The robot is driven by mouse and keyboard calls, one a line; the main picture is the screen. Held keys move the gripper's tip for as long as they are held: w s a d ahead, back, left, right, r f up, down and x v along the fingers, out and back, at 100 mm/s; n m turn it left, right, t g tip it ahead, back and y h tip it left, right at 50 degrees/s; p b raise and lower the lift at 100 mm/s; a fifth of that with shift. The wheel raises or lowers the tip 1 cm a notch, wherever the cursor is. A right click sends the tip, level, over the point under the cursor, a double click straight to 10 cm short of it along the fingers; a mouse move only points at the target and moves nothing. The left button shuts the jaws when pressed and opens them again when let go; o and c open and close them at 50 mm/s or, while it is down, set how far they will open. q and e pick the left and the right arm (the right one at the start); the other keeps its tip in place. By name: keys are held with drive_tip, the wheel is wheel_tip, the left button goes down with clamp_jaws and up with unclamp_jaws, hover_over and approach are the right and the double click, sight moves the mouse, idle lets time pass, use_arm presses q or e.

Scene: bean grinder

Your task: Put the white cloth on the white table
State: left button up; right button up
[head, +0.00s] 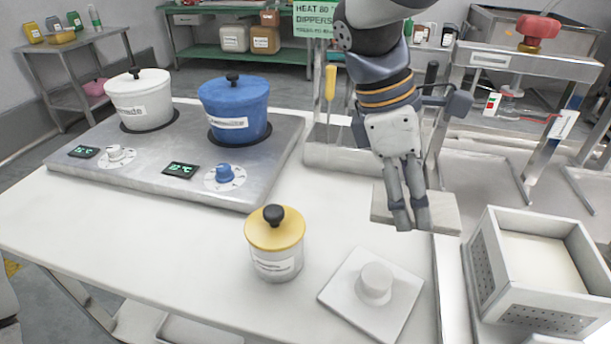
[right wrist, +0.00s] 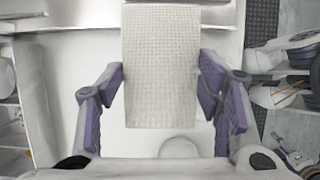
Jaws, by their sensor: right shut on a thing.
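The white cloth (head: 446,214) is a flat, pale, folded piece with a waffle weave, near the right edge of the white table (head: 150,238). My right gripper (head: 411,226) points down and is shut on it. In the right wrist view the cloth (right wrist: 160,70) lies between the two fingers of the right gripper (right wrist: 160,100). The head view does not clearly show whether the cloth touches the surface below it. My left gripper is not in view.
A steel hotplate with a white pot (head: 140,100) and a blue pot (head: 235,108) stands on the table's left. A yellow-lidded jar (head: 275,258) and a square white plate with a knob (head: 340,293) stand in front. A perforated white box (head: 535,300) is at right.

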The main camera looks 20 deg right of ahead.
drive_tip(key=b, duration=0.3)
hover_over(367, 210)
drive_tip(key=f, duration=0.9)
drive_tip(key=shift+s+f, duration=0.2)
drive_tip(key=shift+s, duration=0.15)
drive_tip(key=shift+w+f, duration=0.2)
drive_tip(key=shift+f, duration=0.8)
drive_tip(key=shift+w+f, duration=0.15)
drive_tip(key=shift+f, duration=0.8)
drive_tip(key=o, duration=1)
use_arm(q)
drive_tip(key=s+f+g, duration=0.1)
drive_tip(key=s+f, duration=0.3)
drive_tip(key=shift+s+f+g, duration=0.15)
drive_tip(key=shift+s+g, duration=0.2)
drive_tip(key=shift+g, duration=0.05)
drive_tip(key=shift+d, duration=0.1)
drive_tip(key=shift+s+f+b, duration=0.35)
drive_tip(key=shift+b, duration=0.15)
use_arm(e)
drive_tip(key=v, duration=1.2)
drive_tip(key=shift+w+r, duration=0.1)
drive_tip(key=shift+r, duration=0.05)
